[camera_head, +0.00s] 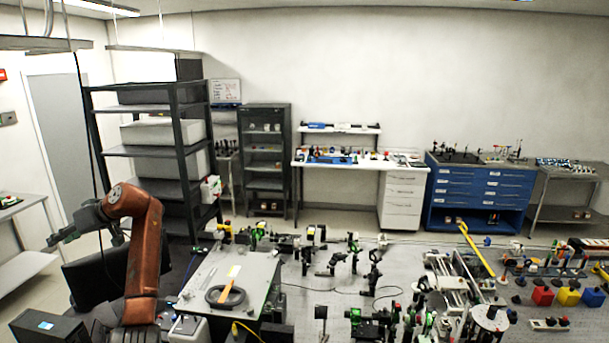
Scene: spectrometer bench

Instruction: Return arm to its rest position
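My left arm (140,240) is orange-brown and rises at the left of the head view, bent at the elbow. Its dark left gripper (52,241) is raised and points left, well clear of the bench. Nothing is seen held in it. The fingers are small and seen side-on, so I cannot tell whether they are open or shut. My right arm and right gripper are not in view.
The optical bench (310,293) carries many small mounts. A grey platform (199,276) holds a black ring-shaped item (213,303). A black box (45,327) stands below the arm. A dark shelf rack (185,165) stands behind; a side table (15,210) is at left.

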